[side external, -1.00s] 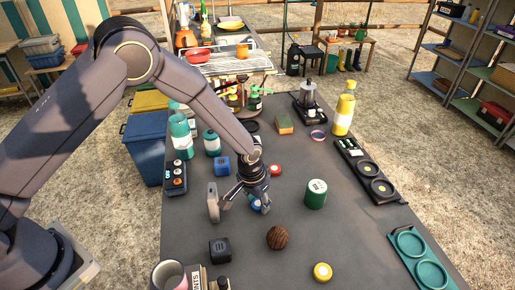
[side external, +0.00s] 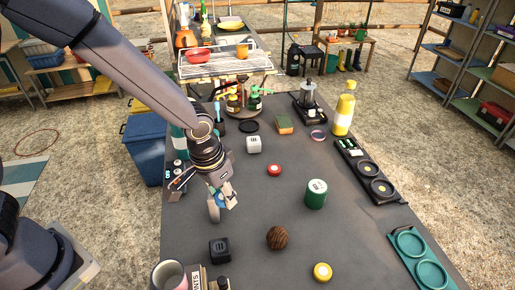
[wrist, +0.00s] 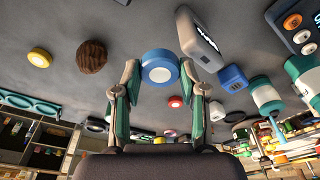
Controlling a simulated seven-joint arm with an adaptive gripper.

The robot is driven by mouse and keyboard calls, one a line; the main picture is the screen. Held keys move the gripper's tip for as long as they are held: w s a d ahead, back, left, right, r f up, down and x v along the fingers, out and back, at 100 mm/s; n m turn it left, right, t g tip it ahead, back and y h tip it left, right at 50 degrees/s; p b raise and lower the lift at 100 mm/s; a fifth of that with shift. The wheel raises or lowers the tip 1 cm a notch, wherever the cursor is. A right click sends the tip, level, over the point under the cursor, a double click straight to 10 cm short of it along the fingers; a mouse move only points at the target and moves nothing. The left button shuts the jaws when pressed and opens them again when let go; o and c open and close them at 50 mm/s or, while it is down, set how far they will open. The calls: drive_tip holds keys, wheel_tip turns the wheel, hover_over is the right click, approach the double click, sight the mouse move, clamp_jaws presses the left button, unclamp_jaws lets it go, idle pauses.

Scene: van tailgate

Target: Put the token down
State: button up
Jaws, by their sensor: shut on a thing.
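My gripper (side external: 226,203) is shut on a blue token with a white face (wrist: 159,73), gripped between both fingertips in the wrist view. In the side external view the token (side external: 220,199) is partly hidden by the fingers, close to a grey upright box (side external: 213,208). I cannot tell how far the token is above the table. A red token (side external: 274,169) lies to the right and farther back. A yellow token (side external: 322,271) lies near the front of the dark table (side external: 285,205).
A blue cube (wrist: 232,79) shows in the wrist view. Bare table lies between the gripper and the green can.

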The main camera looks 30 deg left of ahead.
drive_tip(key=w+d+r+m, duration=0.2)
drive_tip(key=w+d+r, duration=0.5)
drive_tip(key=d+r, duration=0.25)
hover_over(318, 185)
drive_tip(key=s, duration=0.2)
drive_tip(key=f, duration=0.9)
drive_tip(key=shift+w+a+f, duration=0.2)
drive_tip(key=shift+w+a, duration=0.05)
drive_tip(key=shift+a, duration=0.05)
drive_tip(key=shift+w+d+f, duration=0.25)
drive_tip(key=shift+w+f, duration=0.25)
drive_tip(key=shift+f, duration=1.6)
drive_tip(key=o, duration=0.8)
drive_tip(key=shift+f, duration=0.15)
drive_tip(key=shift+o, duration=0.2)
